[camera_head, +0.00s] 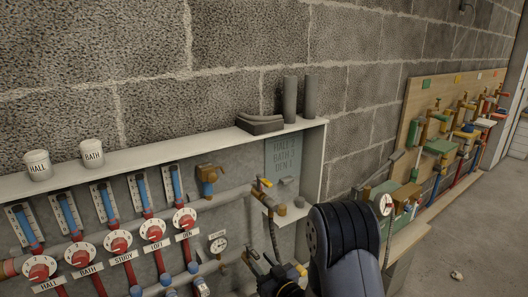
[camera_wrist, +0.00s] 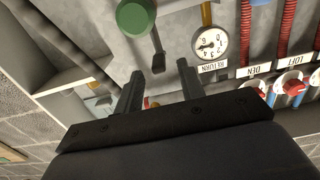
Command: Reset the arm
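My gripper (camera_wrist: 160,70) shows in the wrist view with its two dark fingers apart and nothing between them. Behind the fingers are a round green part (camera_wrist: 136,16) and a dark lever (camera_wrist: 158,62); I cannot tell how far they are from the fingertips. In the head view my arm reaches up from the bottom, right of centre, in front of the manifold cabinet (camera_head: 250,160).
Red dials (camera_head: 118,243) labelled HALL to DEN line the cabinet. A pressure gauge (camera_head: 218,244) sits near the arm, marked RETURN in the wrist view (camera_wrist: 210,44). White jars (camera_head: 92,153) and grey tubes (camera_head: 290,100) stand on top. A pipe board (camera_head: 445,130) is at right; floor (camera_head: 480,230) there looks mostly clear.

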